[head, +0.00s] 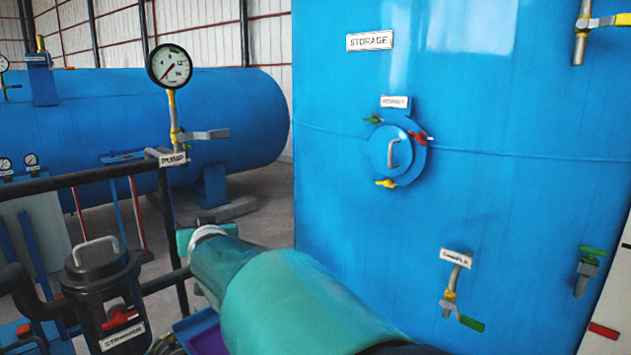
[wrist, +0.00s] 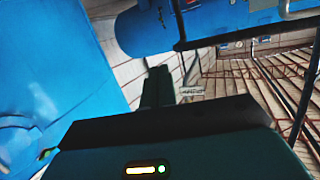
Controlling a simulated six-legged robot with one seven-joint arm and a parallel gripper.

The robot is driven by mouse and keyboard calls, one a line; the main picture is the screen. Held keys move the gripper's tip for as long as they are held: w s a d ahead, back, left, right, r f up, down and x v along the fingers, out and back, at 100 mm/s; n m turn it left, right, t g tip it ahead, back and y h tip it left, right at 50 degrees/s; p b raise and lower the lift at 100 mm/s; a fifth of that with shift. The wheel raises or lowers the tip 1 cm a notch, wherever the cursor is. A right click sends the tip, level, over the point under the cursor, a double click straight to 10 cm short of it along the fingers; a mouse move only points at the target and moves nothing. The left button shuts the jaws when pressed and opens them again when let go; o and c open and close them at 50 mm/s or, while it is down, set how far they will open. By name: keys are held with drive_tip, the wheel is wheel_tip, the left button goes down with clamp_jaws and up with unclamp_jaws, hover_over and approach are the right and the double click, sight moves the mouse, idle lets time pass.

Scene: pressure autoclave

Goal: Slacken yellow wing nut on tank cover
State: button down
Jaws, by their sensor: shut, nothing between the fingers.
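The yellow wing nut (head: 386,183) sits at the lower edge of the round blue cover (head: 391,155) on the storage tank (head: 480,220), in the head view. A green wing nut (head: 373,119) is at the cover's upper left and a red one (head: 418,137) at its upper right. The cover has a grey handle in its middle. My gripper's fingers (wrist: 157,88) show in the wrist view, shut and empty, apart from the cover. In the head view my arm reaches up from the bottom, left of and below the cover; the fingertips are hidden there.
A pressure gauge (head: 170,66) stands on a pipe above the black rail (head: 95,175) at left. A black strainer (head: 105,290) is at lower left. A sample tap (head: 453,290) with green handle juts from the tank below the cover. Space in front of the cover is clear.

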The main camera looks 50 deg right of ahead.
drive_tip(key=d+m+g+h, duration=0.15)
drive_tip(key=d+h, duration=0.25)
drive_tip(key=d, duration=0.5)
drive_tip(key=m+g+h, duration=1)
drive_tip(key=m+g, duration=0.2)
drive_tip(key=g, duration=0.4)
approach(383, 173)
drive_tip(key=shift+t, duration=0.25)
drive_tip(key=x, duration=0.6)
drive_tip(key=shift+w+d+f, duration=0.15)
drive_tip(key=shift+d+f, duration=0.1)
drive_tip(key=shift+d, duration=0.25)
